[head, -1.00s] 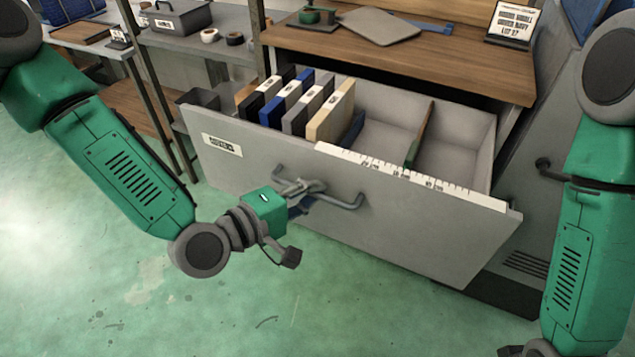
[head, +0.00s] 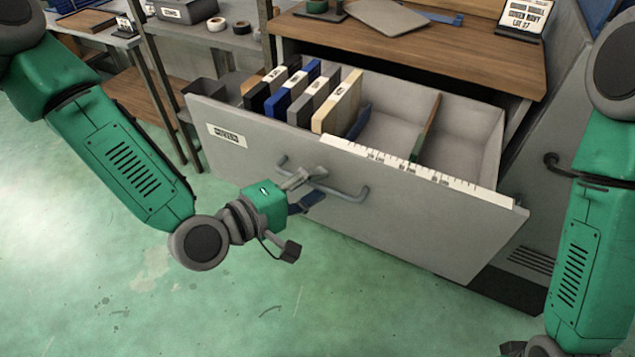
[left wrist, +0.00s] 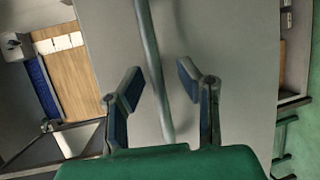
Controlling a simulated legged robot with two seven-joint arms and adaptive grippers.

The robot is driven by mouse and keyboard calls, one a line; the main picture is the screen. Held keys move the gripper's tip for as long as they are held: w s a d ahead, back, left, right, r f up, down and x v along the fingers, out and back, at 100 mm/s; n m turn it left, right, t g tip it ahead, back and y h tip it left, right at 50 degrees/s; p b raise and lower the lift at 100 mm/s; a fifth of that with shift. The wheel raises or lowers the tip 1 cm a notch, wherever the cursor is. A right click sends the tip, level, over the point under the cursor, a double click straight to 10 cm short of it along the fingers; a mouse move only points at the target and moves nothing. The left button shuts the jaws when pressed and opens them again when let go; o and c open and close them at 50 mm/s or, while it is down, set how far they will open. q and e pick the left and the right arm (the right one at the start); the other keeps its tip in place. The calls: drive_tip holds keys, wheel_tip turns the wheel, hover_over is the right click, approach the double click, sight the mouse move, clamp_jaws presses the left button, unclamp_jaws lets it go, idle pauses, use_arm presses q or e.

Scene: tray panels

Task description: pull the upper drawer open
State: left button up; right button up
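The upper drawer (head: 235,118) is grey and stands pulled far out of the bench in the head view, its inside exposed. Its bar handle (head: 345,192) runs along the front panel; it also shows in the left wrist view (left wrist: 152,70). My left gripper (head: 310,187) is at the handle's left half. In the left wrist view its fingers (left wrist: 160,84) are spread apart with the bar passing between them, and neither finger visibly touches it.
The drawer holds several upright binders (head: 338,103) on the left and a divider (head: 425,130); the right section is empty. A white ruler strip (head: 420,172) lies along the front's top edge. The wooden benchtop (head: 460,55) is above. Green floor in front is clear.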

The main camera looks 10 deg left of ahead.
use_arm(q)
drive_tip(key=v, duration=0.7)
drive_tip(key=shift+w+f, duration=0.1)
drive_tip(key=s+a+f+m+g+y, duration=0.25)
drive_tip(key=s+f, duration=0.25)
drive_tip(key=f, duration=0.3)
drive_tip(key=s+a+f+m+g+y, duration=0.2)
drive_tip(key=s+f+m+g, duration=0.25)
drive_tip(key=f, duration=0.35)
drive_tip(key=s+a+f+m+g+y, duration=0.4)
drive_tip(key=s+a, duration=0.5)
drive_tip(key=a, duration=0.3)
drive_tip(key=shift+a+f+y, duration=0.4)
drive_tip(key=shift+f+y, duration=0.2)
drive_tip(key=shift+y, duration=0.65)
drive_tip(key=shift+w, duration=0.2)
